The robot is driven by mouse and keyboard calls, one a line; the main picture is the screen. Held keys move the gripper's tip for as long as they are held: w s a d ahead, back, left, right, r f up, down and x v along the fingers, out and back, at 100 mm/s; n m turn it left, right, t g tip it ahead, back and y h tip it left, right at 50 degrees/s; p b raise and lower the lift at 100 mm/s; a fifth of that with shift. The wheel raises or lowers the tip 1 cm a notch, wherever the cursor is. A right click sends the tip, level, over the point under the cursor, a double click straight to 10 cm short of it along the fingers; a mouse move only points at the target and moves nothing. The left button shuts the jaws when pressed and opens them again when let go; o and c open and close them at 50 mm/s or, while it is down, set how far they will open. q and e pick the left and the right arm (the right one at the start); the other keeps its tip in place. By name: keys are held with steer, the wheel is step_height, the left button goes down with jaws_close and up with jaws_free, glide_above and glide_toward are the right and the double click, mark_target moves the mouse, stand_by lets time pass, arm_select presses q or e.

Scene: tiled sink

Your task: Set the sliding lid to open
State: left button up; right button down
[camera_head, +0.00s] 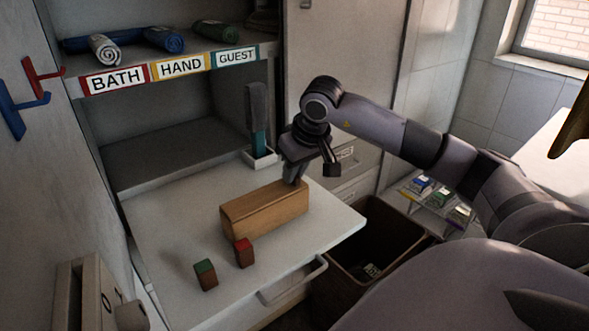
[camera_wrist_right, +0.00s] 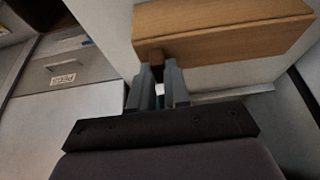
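A long wooden box (camera_head: 265,212) lies on the white pull-out surface, with a flat lid (camera_head: 262,202) along its top that looks closed. My right gripper (camera_head: 293,180) points down at the box's far right end. In the right wrist view, a small dark brown knob (camera_wrist_right: 155,57) at the end of the box (camera_wrist_right: 225,35) sits between my right fingertips (camera_wrist_right: 157,72). The fingers are close together and appear to touch its sides. My left gripper is not in view.
A green-topped block (camera_head: 205,274) and a red-topped block (camera_head: 244,252) stand in front of the box. A brush in a white holder (camera_head: 260,160) stands behind it. A brown bin (camera_head: 375,245) is below right. The surface's left part (camera_head: 165,225) is clear.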

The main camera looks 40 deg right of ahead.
mark_target(244, 201)
steer(key=a, duration=0.3)
steer(key=w+a, duration=0.1)
steer(key=a, duration=0.3)
steer(key=a+p, duration=0.1)
steer(key=a, duration=0.3)
steer(key=shift+w+a, duration=0.15)
steer(key=shift+a, duration=0.1)
steer(key=c, duration=1.1)
jaws_free()
steer(key=shift+r, duration=0.15)
steer(key=v, duration=0.7)
steer(key=shift+b, duration=0.35)
